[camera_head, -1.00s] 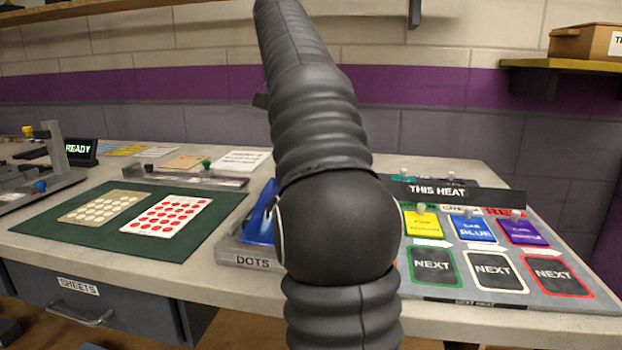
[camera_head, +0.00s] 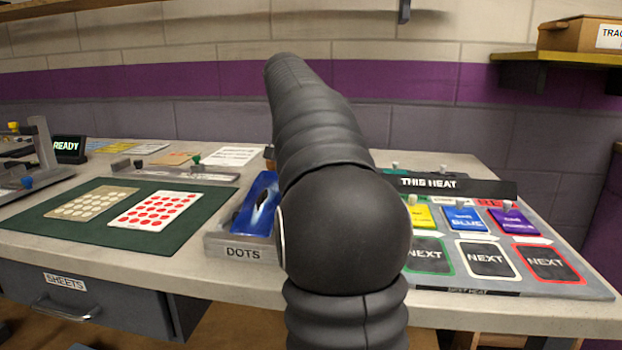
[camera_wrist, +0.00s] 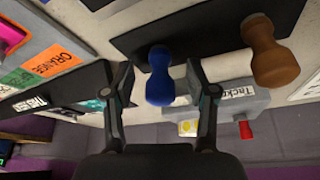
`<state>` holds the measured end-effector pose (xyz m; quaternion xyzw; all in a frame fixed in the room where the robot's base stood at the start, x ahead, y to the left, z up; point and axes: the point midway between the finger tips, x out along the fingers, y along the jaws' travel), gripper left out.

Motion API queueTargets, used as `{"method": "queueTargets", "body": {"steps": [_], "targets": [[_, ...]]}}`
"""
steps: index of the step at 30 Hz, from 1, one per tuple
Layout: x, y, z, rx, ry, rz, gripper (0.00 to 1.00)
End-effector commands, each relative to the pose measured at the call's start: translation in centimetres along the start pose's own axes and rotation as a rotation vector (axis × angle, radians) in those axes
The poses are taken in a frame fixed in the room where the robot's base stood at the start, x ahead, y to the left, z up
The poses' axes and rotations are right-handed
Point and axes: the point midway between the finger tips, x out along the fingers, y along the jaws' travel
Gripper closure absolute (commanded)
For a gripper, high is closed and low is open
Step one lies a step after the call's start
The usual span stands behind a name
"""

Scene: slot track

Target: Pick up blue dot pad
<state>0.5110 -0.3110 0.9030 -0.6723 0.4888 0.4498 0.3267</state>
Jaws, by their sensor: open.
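In the wrist view a blue, knob-topped piece (camera_wrist: 159,78), which looks like the blue dot pad's handle, stands at the edge of a dark mat. My gripper (camera_wrist: 158,72) is open, with one finger on each side of it. Whether the fingers touch it I cannot tell. A similar brown knobbed piece (camera_wrist: 270,52) stands to its right. In the head view my arm hides the gripper and the blue piece. A glossy blue item (camera_head: 258,205) lies in the grey DOTS tray (camera_head: 243,252), partly behind my arm.
A green mat (camera_head: 165,240) with dotted sheets lies left of the tray. Right of my arm is the THIS HEAT board (camera_head: 590,283) with colored cards. In the wrist view a grey labelled box (camera_wrist: 235,100) stands beyond the right finger, with yellow and red pieces beside it.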

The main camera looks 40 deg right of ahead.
Motion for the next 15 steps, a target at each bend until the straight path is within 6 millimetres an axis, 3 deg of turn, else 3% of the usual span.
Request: {"method": "queueTargets", "body": {"steps": [9, 15], "targets": [[0.44, 0.0, -0.03, 0.0, 0.001, -0.001, 0.45], [0.43, 0.0, -0.03, 0.0, 0.001, 0.0, 0.95]]}}
